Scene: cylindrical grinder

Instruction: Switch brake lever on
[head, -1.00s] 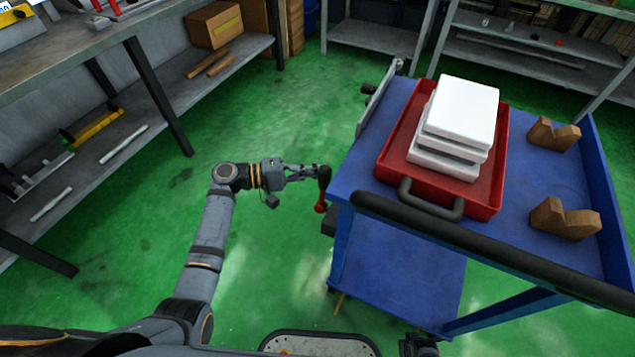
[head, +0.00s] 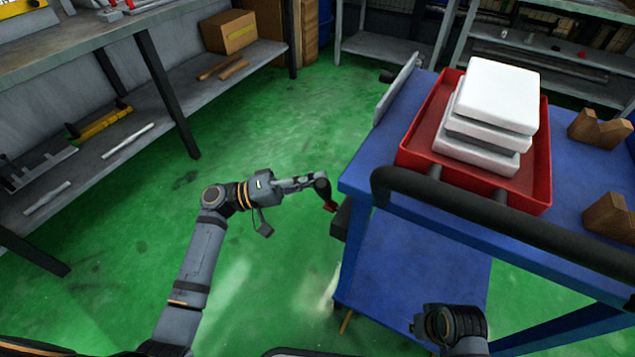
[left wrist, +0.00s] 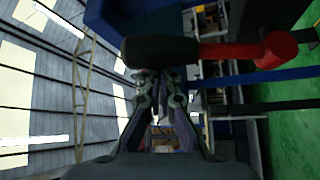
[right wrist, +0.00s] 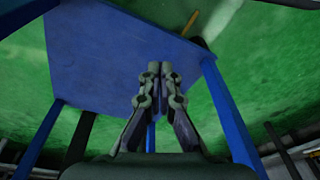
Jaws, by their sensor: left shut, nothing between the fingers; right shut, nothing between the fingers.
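The brake lever (head: 323,187) has a black grip and a red lower part, and stands beside the left corner of the blue cart (head: 362,176). In the left wrist view the lever (left wrist: 235,52) lies across the picture, black grip to the left, red end to the right. My left gripper (head: 312,180) is shut, with its tips right at the black grip; I cannot tell whether they touch it. My right gripper (right wrist: 160,70) is shut and empty in front of the cart's lower shelf (right wrist: 120,60). In the head view only my right wrist shows, at the bottom right.
The cart carries a red tray (head: 543,150) with stacked white blocks (head: 497,92) and wooden V-blocks (head: 598,130). Its black push bar (head: 500,225) runs across the front, above my right arm. Grey shelving (head: 225,75) stands at left. Green floor (head: 250,120) between is clear.

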